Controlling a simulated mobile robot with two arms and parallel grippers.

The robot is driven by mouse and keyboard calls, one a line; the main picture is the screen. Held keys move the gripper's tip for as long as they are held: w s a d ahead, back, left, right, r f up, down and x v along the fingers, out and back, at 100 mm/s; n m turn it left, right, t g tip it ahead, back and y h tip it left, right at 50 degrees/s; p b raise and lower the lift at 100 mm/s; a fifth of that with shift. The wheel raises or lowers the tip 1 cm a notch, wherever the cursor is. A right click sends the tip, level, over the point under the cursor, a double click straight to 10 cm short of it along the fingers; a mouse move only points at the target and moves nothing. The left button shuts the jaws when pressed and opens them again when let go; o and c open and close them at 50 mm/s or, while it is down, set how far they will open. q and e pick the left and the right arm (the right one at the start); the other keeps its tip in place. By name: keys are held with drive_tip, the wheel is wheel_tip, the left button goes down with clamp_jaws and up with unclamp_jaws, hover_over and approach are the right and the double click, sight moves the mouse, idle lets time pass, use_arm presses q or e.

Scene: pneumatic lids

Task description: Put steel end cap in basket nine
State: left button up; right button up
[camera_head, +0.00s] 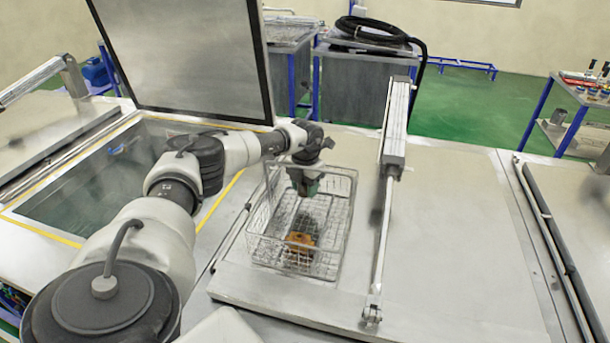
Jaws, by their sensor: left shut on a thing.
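A wire basket (343,218) stands on the closed steel lid right of the open tank. I cannot read a number on it. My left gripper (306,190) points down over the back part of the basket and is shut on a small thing. That thing is mostly hidden by the fingers and too small to make out, so I cannot tell whether it is the steel end cap. An orange part (301,243) lies on the basket floor towards the front, below and apart from the gripper. My right gripper is not in view.
An open tank (90,185) with a raised lid (185,55) is at left. A pneumatic cylinder (396,120) with a rod stands close right of the basket. The steel lid (450,240) further right is clear. Carts with a black hose (375,30) stand behind.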

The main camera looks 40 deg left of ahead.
use_arm(q)
drive_tip(key=shift+f, duration=0.45)
drive_tip(key=shift+f, duration=0.1)
drive_tip(key=shift+f+b, duration=0.45)
drive_tip(key=shift+f, duration=0.1)
drive_tip(key=o, duration=1.2)
